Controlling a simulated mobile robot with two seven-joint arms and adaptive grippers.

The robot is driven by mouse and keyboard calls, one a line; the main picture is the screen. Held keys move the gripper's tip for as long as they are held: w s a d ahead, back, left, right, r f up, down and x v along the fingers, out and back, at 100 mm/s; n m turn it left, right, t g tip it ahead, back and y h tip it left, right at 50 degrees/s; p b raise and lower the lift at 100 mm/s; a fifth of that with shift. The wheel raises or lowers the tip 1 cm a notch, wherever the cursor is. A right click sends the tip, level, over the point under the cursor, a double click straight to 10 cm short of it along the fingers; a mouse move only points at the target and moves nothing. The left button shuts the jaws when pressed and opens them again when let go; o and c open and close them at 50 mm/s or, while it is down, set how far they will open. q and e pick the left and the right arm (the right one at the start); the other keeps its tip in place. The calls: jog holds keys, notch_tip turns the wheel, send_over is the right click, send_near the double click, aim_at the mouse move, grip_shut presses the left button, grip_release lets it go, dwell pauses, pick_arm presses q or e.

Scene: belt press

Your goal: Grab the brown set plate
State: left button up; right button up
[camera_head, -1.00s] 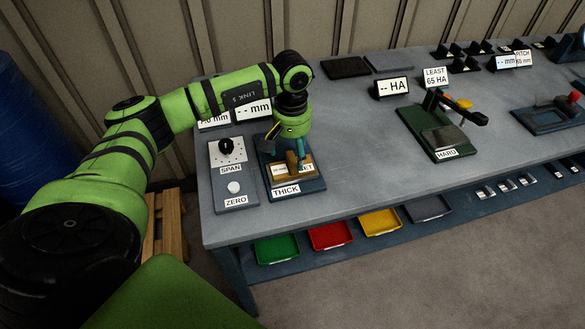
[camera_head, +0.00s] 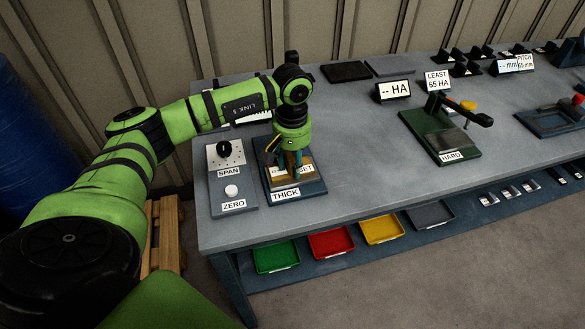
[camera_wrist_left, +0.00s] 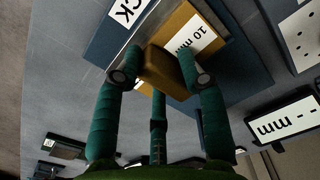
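The brown set plate (camera_head: 309,178) lies in the blue THICK stand (camera_head: 292,194) near the table's left end. It shows in the left wrist view as a brown plate (camera_wrist_left: 176,26) with a "10 mm" label and a raised brown block (camera_wrist_left: 163,71). My left gripper (camera_head: 293,165) points down over the plate. In the left wrist view its teal fingers (camera_wrist_left: 160,68) stand on both sides of the block, very near or touching it. I cannot tell whether they press on it. My right gripper is not in view.
Left of the stand is a panel with a SPAN knob (camera_head: 224,148) and a ZERO button (camera_head: 231,190). A mm display (camera_wrist_left: 284,118) stands behind. A green HARD press (camera_head: 440,130) is farther right, with bare tabletop between. Coloured trays (camera_head: 332,242) sit below.

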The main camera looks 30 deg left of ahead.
aim_at(292, 160)
pick_arm(q)
jog(key=shift+r, duration=0.1)
grip_shut()
jog(key=shift+a+r, duration=0.1)
jog(key=shift+r, duration=0.05)
jog(key=shift+w+r+p, duration=0.2)
jog(key=shift+r+p, duration=0.15)
jog(key=shift+r, duration=0.3)
jog(key=shift+a+r+p, duration=0.2)
jog(key=shift+r+p, duration=0.15)
jog(key=shift+r, duration=0.1)
jog(key=shift+s+d+r+p, duration=0.1)
jog(key=shift+d+r+p, duration=0.15)
jog(key=shift+r, duration=0.45)
